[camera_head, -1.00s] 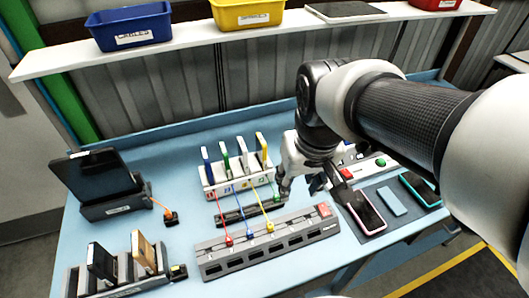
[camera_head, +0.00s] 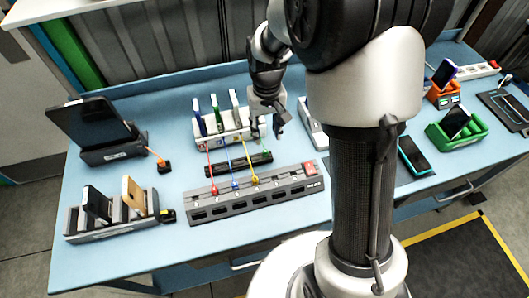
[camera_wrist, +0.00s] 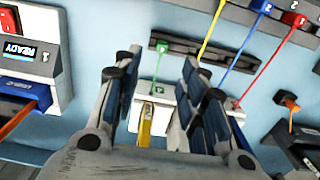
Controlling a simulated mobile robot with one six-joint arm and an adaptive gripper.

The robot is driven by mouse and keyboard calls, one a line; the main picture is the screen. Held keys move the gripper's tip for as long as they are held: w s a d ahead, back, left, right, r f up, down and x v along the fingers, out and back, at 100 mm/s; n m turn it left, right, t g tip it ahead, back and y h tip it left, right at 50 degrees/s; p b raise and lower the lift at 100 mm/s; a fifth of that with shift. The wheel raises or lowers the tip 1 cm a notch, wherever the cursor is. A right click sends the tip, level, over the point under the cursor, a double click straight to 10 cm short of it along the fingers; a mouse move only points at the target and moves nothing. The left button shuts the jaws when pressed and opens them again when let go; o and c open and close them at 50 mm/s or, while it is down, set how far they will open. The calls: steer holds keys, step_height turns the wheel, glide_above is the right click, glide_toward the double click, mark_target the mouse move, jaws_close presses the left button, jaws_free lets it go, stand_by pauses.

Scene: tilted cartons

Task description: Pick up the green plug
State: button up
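The green plug (camera_wrist: 162,47) sits at the dark narrow strip (camera_wrist: 185,48) in the wrist view, with a thin green cord running to the white dock (camera_wrist: 157,99). In the head view the plug is small and partly hidden near the strip's right end (camera_head: 262,156). My gripper (camera_head: 266,130) is above the right side of the dock, near that end of the strip. In the wrist view its fingers (camera_wrist: 160,68) are spread apart with nothing held between them. The plug appears beyond the fingertips, in line with the gap.
Red, blue and yellow cords cross the strip to a grey power strip (camera_head: 215,208). Devices stand upright in the white dock. A dark tablet (camera_head: 90,122) and a phone rack (camera_head: 75,232) are at left. Orange (camera_head: 440,97) and green (camera_head: 440,135) holders stand at right.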

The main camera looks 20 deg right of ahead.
mark_target(265, 150)
step_height(265, 150, down, 10)
steer(key=b, duration=0.3)
steer(key=shift+s+a+r, duration=0.1)
steer(key=shift+a+r, duration=0.05)
steer(key=shift+r, duration=0.1)
steer(key=shift+c, duration=0.5)
steer(key=c, duration=0.8)
